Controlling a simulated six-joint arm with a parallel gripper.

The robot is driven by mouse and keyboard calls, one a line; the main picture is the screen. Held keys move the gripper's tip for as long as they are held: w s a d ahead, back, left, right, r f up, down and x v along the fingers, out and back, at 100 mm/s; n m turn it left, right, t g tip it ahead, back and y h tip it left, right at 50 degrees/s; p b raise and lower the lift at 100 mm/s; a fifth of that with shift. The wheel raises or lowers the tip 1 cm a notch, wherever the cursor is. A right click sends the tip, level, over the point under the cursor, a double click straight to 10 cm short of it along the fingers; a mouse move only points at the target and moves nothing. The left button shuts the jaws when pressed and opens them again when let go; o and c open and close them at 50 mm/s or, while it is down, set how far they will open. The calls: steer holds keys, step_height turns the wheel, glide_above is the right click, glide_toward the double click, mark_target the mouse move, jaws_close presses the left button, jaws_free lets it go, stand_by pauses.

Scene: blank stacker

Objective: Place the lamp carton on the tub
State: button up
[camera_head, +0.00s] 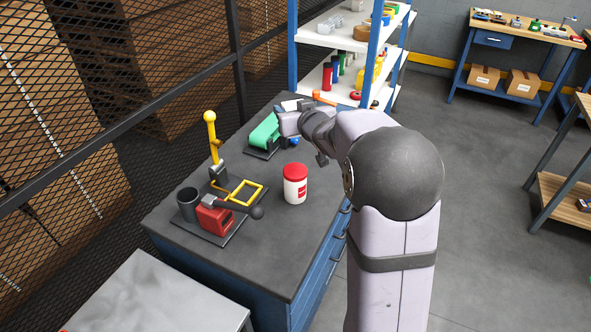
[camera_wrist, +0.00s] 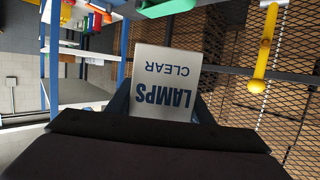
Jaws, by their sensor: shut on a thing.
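The lamp carton (camera_wrist: 166,88) is a white box with blue "LAMPS CLEAR" lettering, upside down in the wrist view. My gripper (camera_wrist: 163,108) is shut on it, with a dark finger on each side. In the head view my gripper (camera_head: 288,120) is over the far part of the bench, close to a green-topped device; my arm hides most of the carton there. The tub (camera_head: 295,188) is white with a red lid and a red label. It stands upright on the bench, nearer the camera than my gripper, with its lid bare.
A green-topped device (camera_head: 264,133) stands beside my gripper. A dark tray (camera_head: 225,238) left of the tub bears a red block, a dark cup and a tall yellow handle (camera_head: 212,135). Mesh fencing runs along the left; shelves (camera_head: 333,38) stand behind.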

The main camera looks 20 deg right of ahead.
mark_target(292, 164)
step_height(292, 164, down, 14)
steer(key=p, duration=0.2)
steer(key=shift+r, duration=0.15)
stand_by(0.8)
steer(key=shift+a, duration=0.1)
steer(key=shift+f, duration=0.25)
steer(key=o, duration=1)
steer(key=shift+r, duration=0.2)
steer(key=shift+s, duration=0.3)
steer(key=b+v, duration=0.3)
steer(key=v, duration=0.8)
steer(key=shift+s+r, duration=0.2)
